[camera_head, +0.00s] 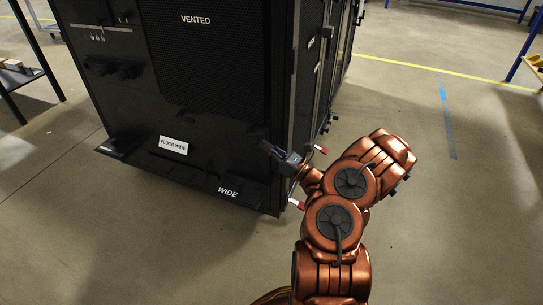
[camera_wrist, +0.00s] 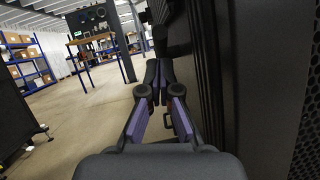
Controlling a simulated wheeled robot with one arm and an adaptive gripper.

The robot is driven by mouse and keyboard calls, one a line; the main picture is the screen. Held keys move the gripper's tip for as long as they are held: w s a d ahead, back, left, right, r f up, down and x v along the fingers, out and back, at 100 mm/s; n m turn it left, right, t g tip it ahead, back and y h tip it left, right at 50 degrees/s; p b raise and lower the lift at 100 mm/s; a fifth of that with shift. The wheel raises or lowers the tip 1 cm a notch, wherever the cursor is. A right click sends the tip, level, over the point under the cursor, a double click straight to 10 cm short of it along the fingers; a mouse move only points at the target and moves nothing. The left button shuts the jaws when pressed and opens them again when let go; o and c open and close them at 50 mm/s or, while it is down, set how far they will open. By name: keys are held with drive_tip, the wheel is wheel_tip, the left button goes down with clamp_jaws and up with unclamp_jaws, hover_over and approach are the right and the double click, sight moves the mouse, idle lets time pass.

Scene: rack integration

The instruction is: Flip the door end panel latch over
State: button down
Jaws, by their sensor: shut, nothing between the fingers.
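The black rack (camera_head: 215,110) stands at left centre in the head view, with a panel labelled "VENTED". My gripper (camera_head: 266,147) is beside its front corner, low down, with its fingers pointing to the upper left. In the wrist view my gripper (camera_wrist: 158,66) has its fingertips together, with nothing between them. The dark panel face (camera_wrist: 215,80) runs close along the right of the fingers. A dark protruding part (camera_wrist: 160,36) shows just beyond the fingertips. I cannot tell whether it is the door end panel latch, or whether the fingers touch it.
Small red tags (camera_head: 320,149) hang at the rack's side, close to my arm. The floor (camera_head: 450,220) to the right is clear. A workbench (camera_wrist: 95,48) and shelves (camera_wrist: 22,58) stand far off.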

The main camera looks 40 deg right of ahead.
drive_tip(key=shift+w+r, duration=0.25)
drive_tip(key=shift+r, duration=0.25)
drive_tip(key=shift+r, duration=0.15)
drive_tip(key=shift+r+g+p, duration=0.1)
drive_tip(key=shift+g+p, duration=0.3)
drive_tip(key=shift+p, duration=0.1)
